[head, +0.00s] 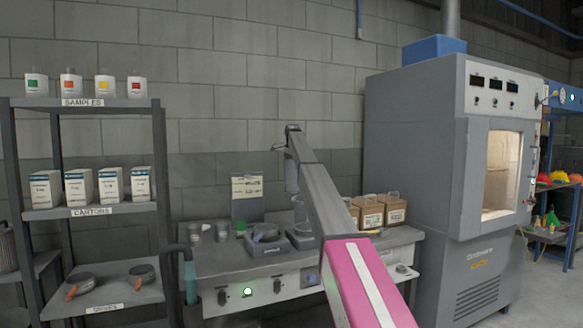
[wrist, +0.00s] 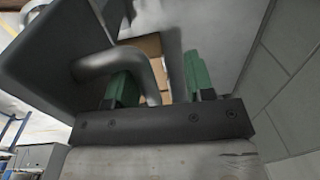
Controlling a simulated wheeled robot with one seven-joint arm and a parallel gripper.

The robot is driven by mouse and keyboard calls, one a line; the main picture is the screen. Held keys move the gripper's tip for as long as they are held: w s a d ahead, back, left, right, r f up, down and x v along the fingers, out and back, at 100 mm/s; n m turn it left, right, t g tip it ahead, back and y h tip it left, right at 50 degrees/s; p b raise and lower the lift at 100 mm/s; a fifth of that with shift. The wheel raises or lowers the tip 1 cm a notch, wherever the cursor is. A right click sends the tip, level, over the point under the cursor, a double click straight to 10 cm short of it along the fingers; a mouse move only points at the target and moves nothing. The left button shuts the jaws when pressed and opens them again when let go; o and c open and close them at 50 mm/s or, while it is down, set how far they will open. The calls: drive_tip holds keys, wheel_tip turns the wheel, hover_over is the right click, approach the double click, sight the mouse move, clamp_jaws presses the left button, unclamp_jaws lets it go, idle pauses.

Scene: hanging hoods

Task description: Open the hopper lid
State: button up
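In the wrist view my gripper (wrist: 160,66) has its two green fingers apart. A thick grey curved handle (wrist: 128,60) arches over the left finger, and its near end comes down between the fingers. The right finger stands clear of it. The handle joins a dark grey panel (wrist: 45,68) at the left, which looks like the hopper lid; I cannot tell whether it is raised. Whether the handle touches a finger is also unclear. In the head view my arm crosses the bench and hides much of the hopper area; my gripper cannot be made out there.
The bench (head: 225,262) carries cups, a small scale (head: 266,240) and cardboard boxes (head: 370,212). A tall grey oven cabinet (head: 415,140) stands at the right. A block wall is behind.

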drive_tip(key=shift+r, duration=0.2)
drive_tip(key=r, duration=0.9)
drive_tip(key=shift+s+d+r, duration=0.15)
drive_tip(key=shift+s+r, duration=0.25)
drive_tip(key=shift+r, duration=0.3)
